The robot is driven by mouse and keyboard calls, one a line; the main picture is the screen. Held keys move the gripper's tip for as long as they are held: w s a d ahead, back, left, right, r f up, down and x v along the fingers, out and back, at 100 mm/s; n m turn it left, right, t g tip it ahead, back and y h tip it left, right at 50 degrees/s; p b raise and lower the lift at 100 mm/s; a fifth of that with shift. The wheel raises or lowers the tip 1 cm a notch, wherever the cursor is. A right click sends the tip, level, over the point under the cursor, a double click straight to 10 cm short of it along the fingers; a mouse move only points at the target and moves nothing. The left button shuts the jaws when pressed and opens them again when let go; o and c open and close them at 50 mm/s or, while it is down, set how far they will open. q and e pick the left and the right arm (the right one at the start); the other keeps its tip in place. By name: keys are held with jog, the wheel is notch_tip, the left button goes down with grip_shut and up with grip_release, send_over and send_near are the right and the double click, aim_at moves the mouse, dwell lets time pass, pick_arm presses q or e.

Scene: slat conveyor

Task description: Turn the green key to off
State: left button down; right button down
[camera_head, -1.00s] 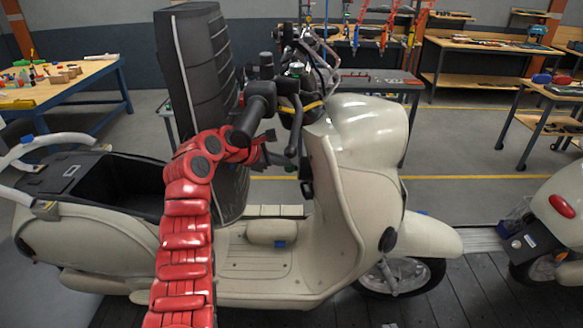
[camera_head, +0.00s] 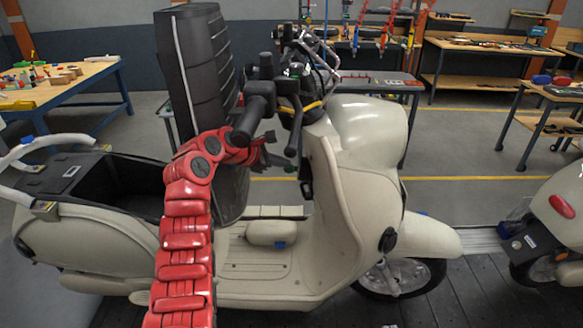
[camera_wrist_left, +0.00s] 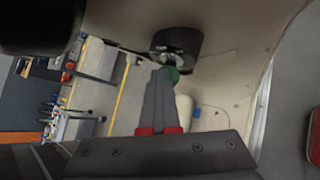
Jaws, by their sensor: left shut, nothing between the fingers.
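The cream scooter (camera_head: 365,190) stands side-on in the head view. Its black round ignition lock (camera_wrist_left: 176,42) shows in the left wrist view, under the front bodywork. The green key (camera_wrist_left: 172,73) sticks out of the lock toward my gripper. I cannot tell the key's exact angle. My left gripper (camera_wrist_left: 163,72) is shut, with its grey fingertips right at the key, overlapping it in the picture and not around it. In the head view, the left gripper (camera_head: 286,164) is small and dark behind the handlebar, and the key is hidden. My right gripper is not in view.
The black handlebar grip (camera_head: 250,120) and levers are close to my left arm. A tall black ribbed piece (camera_head: 200,75) stands behind the arm. A second scooter (camera_head: 560,215) is at the right. Workbenches (camera_head: 460,75) stand well back across the floor.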

pick_arm(q)
jog(key=shift+s+a+f, duration=0.1)
jog(key=shift+a+f, duration=0.15)
jog(key=shift+f, duration=0.15)
jog(key=r+v, duration=0.1)
jog(key=v, duration=0.7)
jog(key=shift+d+r, duration=0.15)
jog(key=shift+d, duration=0.15)
